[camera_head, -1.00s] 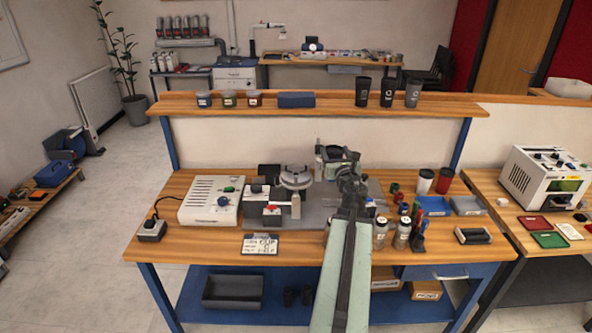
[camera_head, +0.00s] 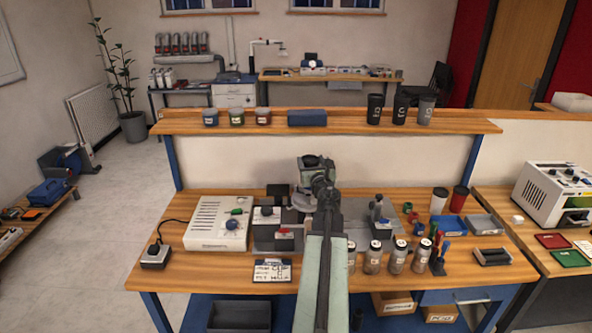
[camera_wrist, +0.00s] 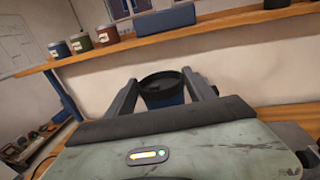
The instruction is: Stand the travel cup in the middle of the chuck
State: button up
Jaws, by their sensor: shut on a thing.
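The travel cup (camera_wrist: 166,98) has a dark round lid and a dark blue body. In the wrist view it sits upright or nearly so between the two fingers of my gripper (camera_wrist: 160,80), which is shut on it. The chuck (camera_head: 301,204), a grey round part on the bench, shows only in part to the left of my arm. My gripper appears above the chuck or just behind it. The cup's base and any gap to the chuck are hidden.
A white control box (camera_head: 217,228) stands left of the chuck. Several jars (camera_head: 373,257) stand right of my arm. A blue tray (camera_head: 449,228) and two cups are further right. The raised shelf (camera_head: 340,127) behind holds jars, a blue case (camera_head: 307,118) and dark cups.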

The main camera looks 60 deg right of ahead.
aim_at(309, 189)
jog(key=shift+s+f+b, duration=0.25)
jog(key=shift+b, duration=0.1)
notch_tip(309, 189, down, 3)
jog(key=b, duration=0.3)
jog(key=shift+w+f, duration=0.15)
jog(key=shift+w+a+r, duration=0.15)
jog(key=shift+w+r, duration=0.05)
jog(key=shift+r, duration=0.05)
jog(key=shift+f, duration=0.1)
jog(key=o, duration=0.4)
jog(key=shift+f, duration=0.1)
jog(key=o, duration=0.4)
